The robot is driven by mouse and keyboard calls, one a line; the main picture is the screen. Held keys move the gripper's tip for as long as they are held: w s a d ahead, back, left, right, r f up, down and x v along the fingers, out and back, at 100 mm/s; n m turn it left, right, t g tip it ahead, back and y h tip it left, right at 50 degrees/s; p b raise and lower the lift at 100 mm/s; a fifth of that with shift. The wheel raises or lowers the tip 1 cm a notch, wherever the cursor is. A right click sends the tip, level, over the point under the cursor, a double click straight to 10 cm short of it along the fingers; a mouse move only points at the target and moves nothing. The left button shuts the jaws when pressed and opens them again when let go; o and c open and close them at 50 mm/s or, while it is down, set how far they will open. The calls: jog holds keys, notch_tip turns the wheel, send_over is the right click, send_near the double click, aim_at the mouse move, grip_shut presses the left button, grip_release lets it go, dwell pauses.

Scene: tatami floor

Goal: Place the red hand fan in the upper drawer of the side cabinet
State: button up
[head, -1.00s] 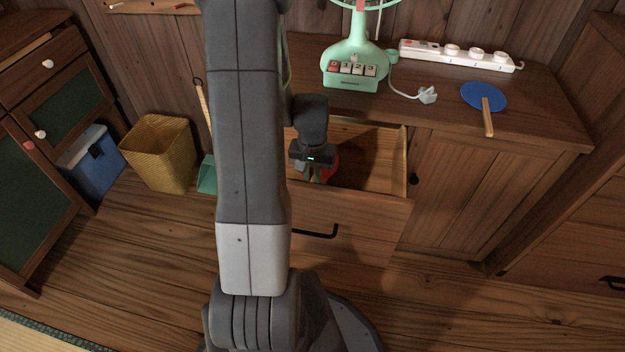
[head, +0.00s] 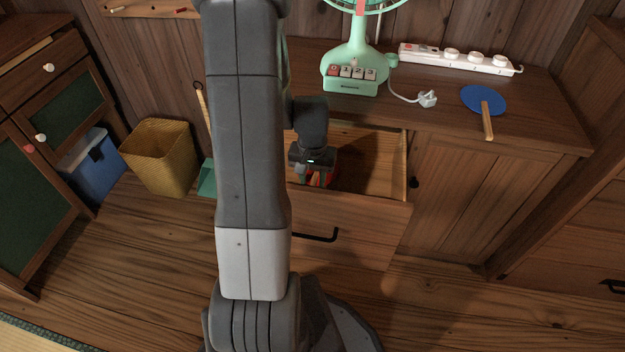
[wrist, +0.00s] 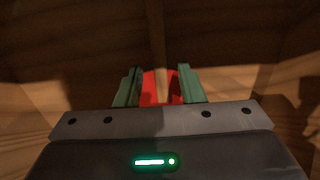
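The red hand fan (head: 319,179) is in the open upper drawer (head: 372,170) of the side cabinet (head: 470,190), mostly hidden by my gripper in the head view. In the wrist view the red fan (wrist: 148,90) and its pale handle (wrist: 162,86) show between the green fingers, with a gap on each side of the handle. My gripper (head: 316,178) reaches down into the drawer with its fingers spread; it also shows in the wrist view (wrist: 160,88). The fan appears to lie on the drawer floor, but its contact there is hidden.
A yellow basket (head: 160,158) and blue bin (head: 93,165) stand left. My arm hides the drawer's left side.

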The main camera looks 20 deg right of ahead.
notch_tip(320, 180, up, 11)
jog(key=p, duration=0.3)
jog(key=shift+f, duration=0.15)
dwell(1.0)
